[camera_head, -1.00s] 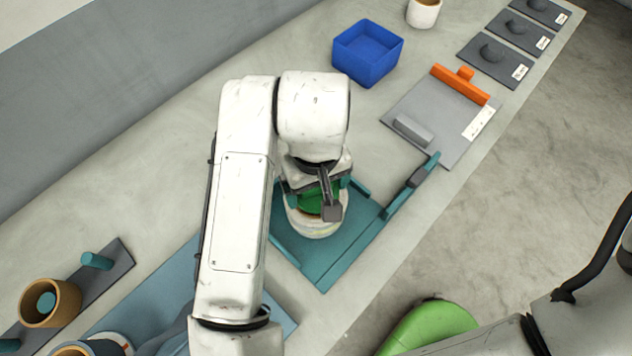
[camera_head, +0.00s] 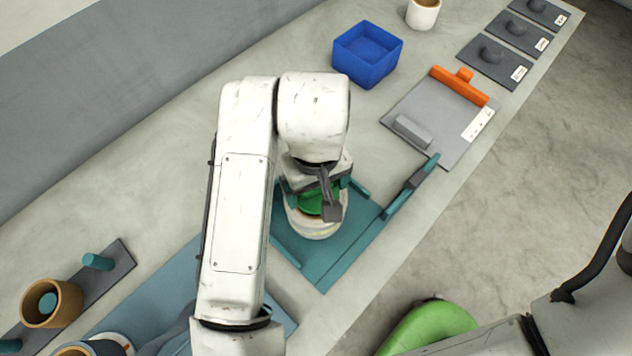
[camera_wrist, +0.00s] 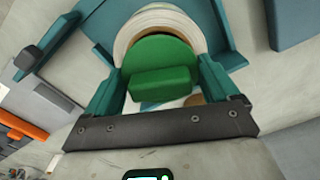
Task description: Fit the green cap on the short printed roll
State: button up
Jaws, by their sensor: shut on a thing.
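The green cap (camera_wrist: 160,60) is a round disc with a raised block grip. My gripper (camera_wrist: 160,85) is shut on that block, one teal finger on each side. The cap also shows under my wrist in the camera_head view (camera_head: 310,203). A pale printed roll (camera_head: 315,230) stands on the teal tray (camera_head: 340,262), directly beneath the cap. In the wrist view the roll's pale rim (camera_wrist: 150,18) curves around the cap's far side. I cannot tell whether the cap is seated in the roll or just above it. My arm hides part of both.
A teal clamp arm (camera_head: 412,185) rises at the tray's right corner. Beyond it are a grey board (camera_head: 438,117) with an orange clip (camera_head: 459,86) and a blue bin (camera_head: 367,55). A tan roll (camera_head: 48,303) sits on a pegged rack at left. Bench between bin and wall is clear.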

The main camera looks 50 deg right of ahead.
jog(key=shift+f+b, duration=0.7)
jog(key=shift+f, duration=0.15)
jog(key=o, duration=0.8)
jog(key=shift+c, duration=0.2)
jog(key=shift+r, duration=0.1)
notch_tip(320, 180, up, 8)
jog(key=p, duration=0.7)
jog(key=shift+r, duration=0.15)
jog(key=shift+r+p, duration=0.6)
jog(key=shift+r, duration=0.75)
